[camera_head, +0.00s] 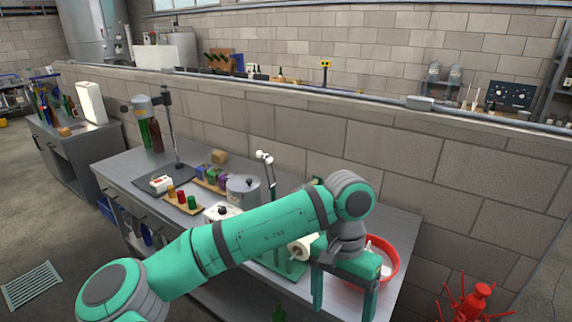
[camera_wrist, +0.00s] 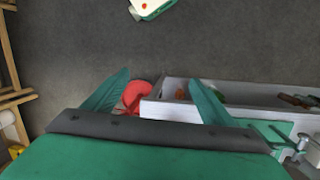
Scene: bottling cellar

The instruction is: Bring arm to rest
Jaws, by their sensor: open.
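My arm (camera_head: 270,236) is green with dark grey joint bands. It reaches from the lower left of the head view across the front of the workbench (camera_head: 130,165), bent at a raised joint near the right end. My gripper (camera_head: 343,306) hangs below that joint, fingers pointing down, near the bench's right end and in front of a red basin (camera_head: 391,252). In the wrist view my gripper (camera_wrist: 158,77) has its two green fingers spread wide, with nothing held between them. The arm hides part of the bench top.
The bench holds a grey pot (camera_head: 243,188), a stand with a grey head (camera_head: 142,106), small coloured blocks (camera_head: 210,176) and a white roll (camera_head: 302,247). A block wall (camera_head: 400,150) runs behind. A red bottle rack (camera_head: 474,301) stands at the right. Open floor (camera_head: 55,220) lies left.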

